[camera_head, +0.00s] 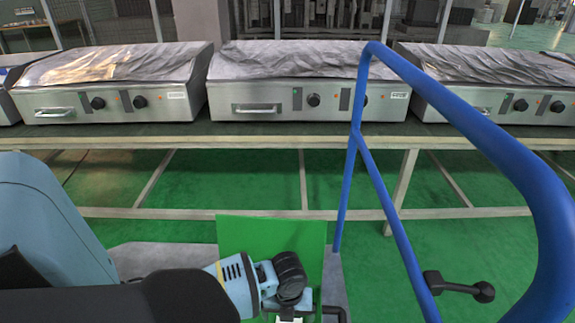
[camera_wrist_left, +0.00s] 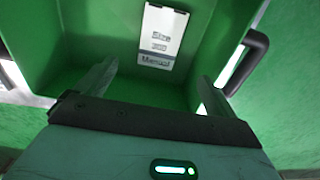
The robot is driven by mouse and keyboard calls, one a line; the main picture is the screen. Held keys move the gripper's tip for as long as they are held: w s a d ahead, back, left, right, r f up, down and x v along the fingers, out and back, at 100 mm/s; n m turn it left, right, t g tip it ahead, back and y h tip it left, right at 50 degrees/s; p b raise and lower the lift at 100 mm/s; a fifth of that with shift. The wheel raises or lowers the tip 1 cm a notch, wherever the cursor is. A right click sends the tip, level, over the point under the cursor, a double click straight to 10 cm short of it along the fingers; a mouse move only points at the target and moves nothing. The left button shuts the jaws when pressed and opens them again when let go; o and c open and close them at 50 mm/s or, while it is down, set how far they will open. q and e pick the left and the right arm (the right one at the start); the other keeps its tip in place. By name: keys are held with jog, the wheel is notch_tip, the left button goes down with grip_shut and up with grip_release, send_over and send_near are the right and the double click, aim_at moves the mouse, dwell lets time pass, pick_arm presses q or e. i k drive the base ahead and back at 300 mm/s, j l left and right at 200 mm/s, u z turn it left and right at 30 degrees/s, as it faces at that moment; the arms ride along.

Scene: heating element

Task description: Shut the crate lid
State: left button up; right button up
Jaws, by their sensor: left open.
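The green crate (camera_wrist_left: 85,30) fills much of the left wrist view, showing green walls and a white label (camera_wrist_left: 161,38). A black handle (camera_wrist_left: 246,62) is on its right side. In the head view an upright green panel (camera_head: 260,236), apparently the raised lid, stands at the bottom centre, behind my left wrist. My left gripper (camera_wrist_left: 156,85) is open, its two fingers apart with nothing between them, pointing toward the crate's green surfaces. Contact cannot be told. In the head view its fingertips are hidden. My right gripper is not in view.
A blue tubular rail (camera_head: 480,110) arches across the right, with a black lever (camera_head: 455,285) low beside it. A long table (camera_head: 220,135) behind carries several steel heating units (camera_head: 310,85). Green floor (camera_head: 240,180) lies open below the table.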

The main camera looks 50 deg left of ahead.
aim_at(261, 238)
jog(key=u, duration=1.45)
